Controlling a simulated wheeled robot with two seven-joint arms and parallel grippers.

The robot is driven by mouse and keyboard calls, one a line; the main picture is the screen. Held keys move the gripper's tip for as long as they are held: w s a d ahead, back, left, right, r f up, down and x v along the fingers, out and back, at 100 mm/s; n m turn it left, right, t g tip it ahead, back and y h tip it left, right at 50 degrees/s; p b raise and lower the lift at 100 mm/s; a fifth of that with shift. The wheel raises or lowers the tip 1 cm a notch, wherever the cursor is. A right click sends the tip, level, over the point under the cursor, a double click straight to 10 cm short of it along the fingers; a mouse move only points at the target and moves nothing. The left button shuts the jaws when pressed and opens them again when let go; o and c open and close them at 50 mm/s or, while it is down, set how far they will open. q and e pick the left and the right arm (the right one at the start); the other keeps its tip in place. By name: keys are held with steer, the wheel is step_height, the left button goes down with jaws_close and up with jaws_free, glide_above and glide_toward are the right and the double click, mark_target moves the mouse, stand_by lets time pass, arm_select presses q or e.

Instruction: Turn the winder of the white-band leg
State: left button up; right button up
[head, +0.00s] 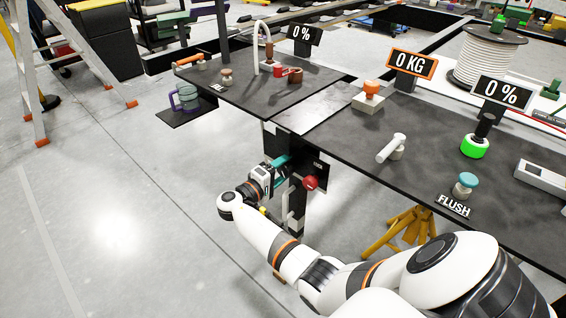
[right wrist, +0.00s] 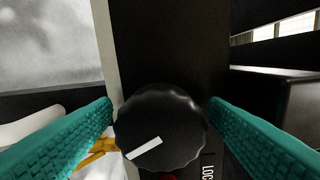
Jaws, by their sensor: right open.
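A black scalloped knob (right wrist: 165,118) with a white pointer mark is on a dark panel in the right wrist view. The pointer slants up to the right. My right gripper (right wrist: 161,104) is open, its teal fingers on either side of the knob; I cannot tell whether they touch it. In the head view, the right gripper (head: 281,162) is low at the table's front edge, near a red ball (head: 310,183) and a dark leg (head: 299,220). I cannot make out a white band on it or identify the winder for certain. My left gripper is not in view.
The dark table (head: 330,140) stands above the gripper and carries a white lever (head: 392,148), an orange-topped button (head: 371,90) and a teal button (head: 466,181). A yellow stand (head: 405,228) is under the table. Open floor (head: 110,200) lies to the left.

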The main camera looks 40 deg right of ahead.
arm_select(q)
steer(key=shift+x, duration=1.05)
arm_select(e)
steer(key=s+a, duration=0.1)
steer(key=a, duration=1)
steer(key=shift+a, duration=0.3)
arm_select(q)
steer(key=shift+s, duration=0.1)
